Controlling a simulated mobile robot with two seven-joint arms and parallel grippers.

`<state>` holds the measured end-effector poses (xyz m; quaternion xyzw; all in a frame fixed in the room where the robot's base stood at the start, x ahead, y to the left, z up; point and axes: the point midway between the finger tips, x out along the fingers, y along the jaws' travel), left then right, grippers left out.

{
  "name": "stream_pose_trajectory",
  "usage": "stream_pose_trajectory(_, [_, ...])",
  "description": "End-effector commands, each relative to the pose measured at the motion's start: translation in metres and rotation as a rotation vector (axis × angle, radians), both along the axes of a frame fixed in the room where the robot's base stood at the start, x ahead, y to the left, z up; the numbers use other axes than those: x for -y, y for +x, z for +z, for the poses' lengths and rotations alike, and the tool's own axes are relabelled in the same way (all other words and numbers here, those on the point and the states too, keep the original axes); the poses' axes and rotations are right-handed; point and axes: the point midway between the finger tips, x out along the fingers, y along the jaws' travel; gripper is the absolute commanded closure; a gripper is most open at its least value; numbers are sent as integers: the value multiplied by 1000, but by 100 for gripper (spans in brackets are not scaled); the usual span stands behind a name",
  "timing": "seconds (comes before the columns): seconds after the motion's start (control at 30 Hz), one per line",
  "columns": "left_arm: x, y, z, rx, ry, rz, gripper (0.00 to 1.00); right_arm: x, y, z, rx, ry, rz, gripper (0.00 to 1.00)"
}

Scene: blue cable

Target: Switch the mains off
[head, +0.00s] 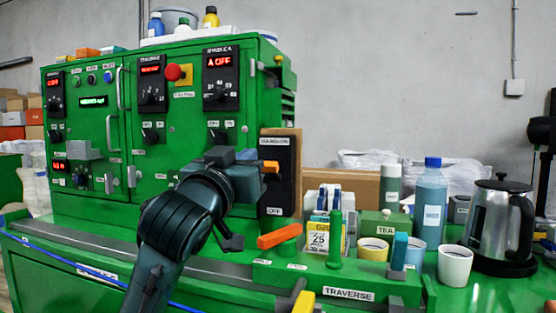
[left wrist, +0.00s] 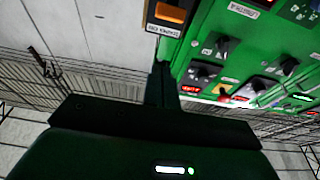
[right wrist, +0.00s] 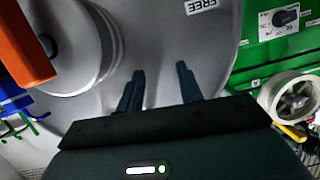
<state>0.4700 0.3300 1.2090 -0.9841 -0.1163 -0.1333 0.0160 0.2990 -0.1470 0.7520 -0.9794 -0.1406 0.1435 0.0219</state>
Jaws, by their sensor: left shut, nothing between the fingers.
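The mains switch is a tall dark box (head: 283,180) at the right end of the green cabinet, with a label at its top and an OFF label low on its front. An orange part (head: 271,167) shows on its front, partly behind my left gripper. The box and its orange part (left wrist: 170,14) also show at the top of the left wrist view. My left gripper (head: 255,160) is shut and empty, just in front of the box; I cannot tell whether it touches it. My right gripper (right wrist: 158,84) is open and empty, in front of a large grey disc (right wrist: 205,60).
The green cabinet (head: 190,125) carries dials, lit red displays and a red button (head: 175,72). On the green bench stand a blue bottle (head: 431,205), a kettle (head: 490,215), a white cup (head: 455,265) and an orange-handled lever (head: 280,236). A blue cable (head: 70,258) runs along the front.

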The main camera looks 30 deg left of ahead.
Motion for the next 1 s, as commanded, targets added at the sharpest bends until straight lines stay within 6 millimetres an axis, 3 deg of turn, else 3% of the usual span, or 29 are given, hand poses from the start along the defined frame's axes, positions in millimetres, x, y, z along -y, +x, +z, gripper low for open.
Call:
stream_pose_trajectory(0.37, [-1, 4, 1, -1, 0, 1, 100, 0, 0, 0, 0, 0, 0, 64])
stream_pose_trajectory(0.57, [-8, 30, 9, -2, -1, 3, 100, 1, 0, 3, 1, 4, -3, 64])
stream_pose_trajectory(0.9, [-24, 97, 29, -2, -1, 2, 100, 2, -1, 10, -2, 14, -8, 64])
stream_pose_trajectory(1.0, [-22, 93, 4, -5, 2, 1, 100, 2, -1, 0, -3, 9, -8, 64])
